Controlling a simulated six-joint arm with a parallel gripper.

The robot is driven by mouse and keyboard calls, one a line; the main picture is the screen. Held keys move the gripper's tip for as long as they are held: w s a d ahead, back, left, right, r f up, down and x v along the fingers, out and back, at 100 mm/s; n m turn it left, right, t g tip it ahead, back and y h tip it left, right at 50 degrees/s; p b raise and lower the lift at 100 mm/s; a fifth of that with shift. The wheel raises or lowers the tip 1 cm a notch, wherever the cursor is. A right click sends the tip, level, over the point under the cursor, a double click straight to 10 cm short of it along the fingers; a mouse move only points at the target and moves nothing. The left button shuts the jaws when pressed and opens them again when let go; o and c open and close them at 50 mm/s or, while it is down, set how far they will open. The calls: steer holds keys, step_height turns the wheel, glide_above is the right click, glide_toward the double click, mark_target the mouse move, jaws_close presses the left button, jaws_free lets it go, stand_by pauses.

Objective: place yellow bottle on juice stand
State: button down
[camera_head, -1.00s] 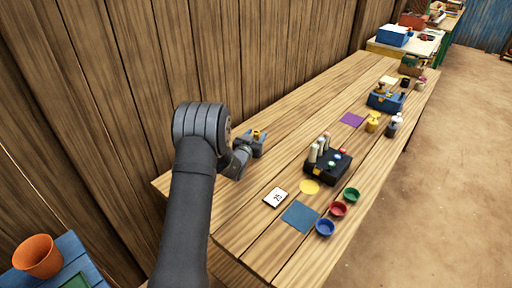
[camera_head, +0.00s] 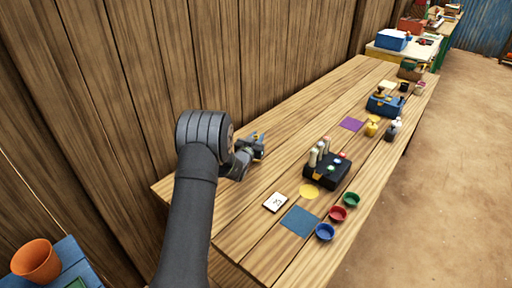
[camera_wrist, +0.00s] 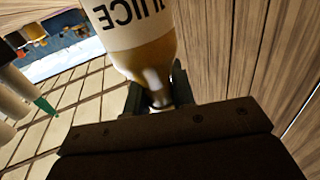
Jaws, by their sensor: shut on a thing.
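My gripper (camera_head: 257,150) is over the left part of the table, near the plank wall. In the wrist view it is shut on a bottle (camera_wrist: 142,55) with a white label reading JUICE and yellowish-brown contents. The bottle's narrow end is between the fingers; its other end runs out of the frame. No stand is clearly marked as the juice stand. A dark stand (camera_head: 318,177) with several pale cylinders is to the right of my gripper, with a flat yellow disc (camera_head: 309,191) in front.
A white card (camera_head: 275,202), a blue mat (camera_head: 300,221) and blue (camera_head: 325,232), red (camera_head: 337,214) and green (camera_head: 351,199) bowls lie nearer. A purple mat (camera_head: 351,125), a small yellow object (camera_head: 372,128) and a blue box (camera_head: 384,105) are farther back. Table between gripper and dark stand is clear.

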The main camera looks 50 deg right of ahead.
steer(key=shift+r, duration=0.15)
step_height(320, 180, up, 4)
steer(key=shift+f, duration=0.1)
steer(key=s+r, duration=0.7)
steer(key=s, duration=0.5)
steer(key=w+a+f+n+t+y, duration=0.2)
steer(key=w+a+f+t, duration=0.1)
steer(key=w+a, duration=0.5)
steer(key=w+a+f+n+t+y, duration=0.1)
steer(key=w+a+f+n+t, duration=0.15)
steer(key=w+a, duration=0.5)
steer(key=w+a+f+n+t+y, duration=0.25)
steer(key=w+a, duration=0.35)
steer(key=a, duration=0.4)
steer(key=w+a+f+n+t+y, duration=0.15)
steer(key=w+a+y, duration=0.3)
steer(key=a, duration=0.65)
steer(key=a+f+n+t+y, duration=0.1)
steer(key=a+f+n+y, duration=0.2)
steer(key=a, duration=1)
steer(key=a+f+n+t+y, duration=0.2)
steer(key=a+f+n+y, duration=0.15)
steer(key=a, duration=0.95)
steer(key=s+f, duration=0.5)
steer(key=shift+s+a+f+m+y, duration=0.3)
steer(key=shift+s+a+y, duration=0.05)
